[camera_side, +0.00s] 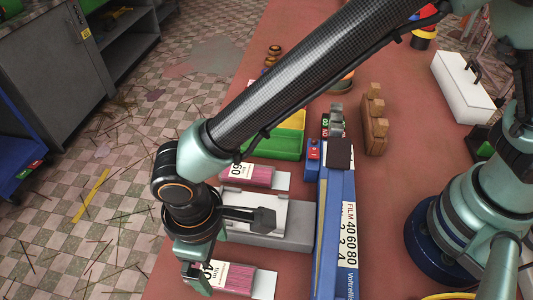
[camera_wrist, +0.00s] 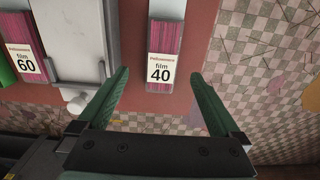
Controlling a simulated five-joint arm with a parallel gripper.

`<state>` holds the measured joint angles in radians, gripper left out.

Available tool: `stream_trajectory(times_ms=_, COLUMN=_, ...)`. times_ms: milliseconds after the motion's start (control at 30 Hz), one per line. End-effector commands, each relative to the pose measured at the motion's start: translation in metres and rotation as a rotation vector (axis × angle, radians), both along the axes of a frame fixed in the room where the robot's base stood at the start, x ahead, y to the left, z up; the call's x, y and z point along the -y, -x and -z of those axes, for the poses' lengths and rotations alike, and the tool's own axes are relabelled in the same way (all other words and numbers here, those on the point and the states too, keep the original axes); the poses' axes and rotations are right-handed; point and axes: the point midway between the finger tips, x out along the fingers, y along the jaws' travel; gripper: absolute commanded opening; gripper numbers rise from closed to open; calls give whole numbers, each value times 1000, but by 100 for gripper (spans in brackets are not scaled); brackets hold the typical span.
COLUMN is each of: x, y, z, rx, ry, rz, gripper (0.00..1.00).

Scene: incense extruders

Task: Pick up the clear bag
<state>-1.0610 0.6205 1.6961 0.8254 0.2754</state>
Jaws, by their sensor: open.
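A clear bag of pink incense sticks with a white "film 40" label lies on the reddish table in the wrist view (camera_wrist: 165,38); in the side view it shows at the bottom (camera_side: 238,280). A similar clear bag labelled "60" lies farther up the table in the side view (camera_side: 253,178) and at the left of the wrist view (camera_wrist: 28,62). My gripper (camera_wrist: 160,74) is open and empty, its two green fingers on either side of the film 40 bag's label end in the picture.
A grey-white machine block (camera_wrist: 84,40) stands between the two bags. A long blue film box (camera_side: 335,235) lies right of them. A green tray (camera_side: 278,140) and wooden block (camera_side: 374,125) are farther back. The table's edge and tiled floor are close by.

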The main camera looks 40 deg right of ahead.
Motion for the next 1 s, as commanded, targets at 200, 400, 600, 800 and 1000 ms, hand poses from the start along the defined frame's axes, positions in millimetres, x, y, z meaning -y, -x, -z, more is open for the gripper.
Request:
stream_trajectory(times_ms=200, x=2, y=5, z=21, rx=-2, ry=4, rz=0, gripper=100)
stream_trajectory(times_ms=400, x=3, y=8, z=48, rx=-1, ry=3, rz=0, gripper=100)
stream_trajectory(times_ms=600, x=2, y=7, z=54, rx=1, ry=-1, rz=0, gripper=100)
stream_trajectory(times_ms=800, x=2, y=7, z=54, rx=1, ry=-1, rz=0, gripper=77)
stream_trajectory(times_ms=1000, x=2, y=7, z=54, rx=1, ry=-1, rz=0, gripper=7)
